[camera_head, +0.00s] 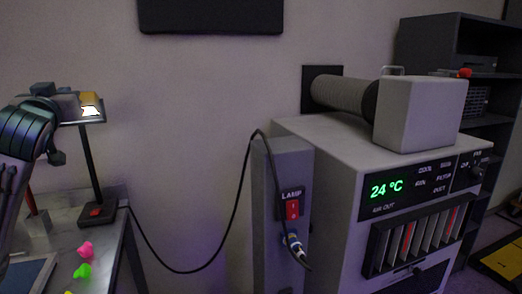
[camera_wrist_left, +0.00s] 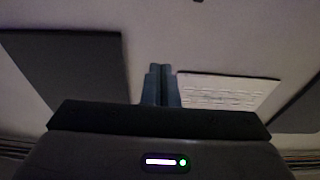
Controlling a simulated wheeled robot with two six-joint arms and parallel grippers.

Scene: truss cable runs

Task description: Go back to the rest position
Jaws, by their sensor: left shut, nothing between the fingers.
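My left arm comes in at the left edge of the head view, in front of the wall and above the grey table (camera_head: 60,236). My left gripper shows in the left wrist view (camera_wrist_left: 161,86), its two blue-grey fingers together with nothing between them. In that view it points towards a pale wall with dark panels and a white printed sheet (camera_wrist_left: 228,92). My right gripper is in neither view.
A lit desk lamp (camera_head: 88,165) stands on the table close to my left arm. Its black cable (camera_head: 237,205) runs to a grey post with a red LAMP switch (camera_head: 292,209). A grey air unit (camera_head: 340,160) stands right of it. Pink and green pieces lie on the table.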

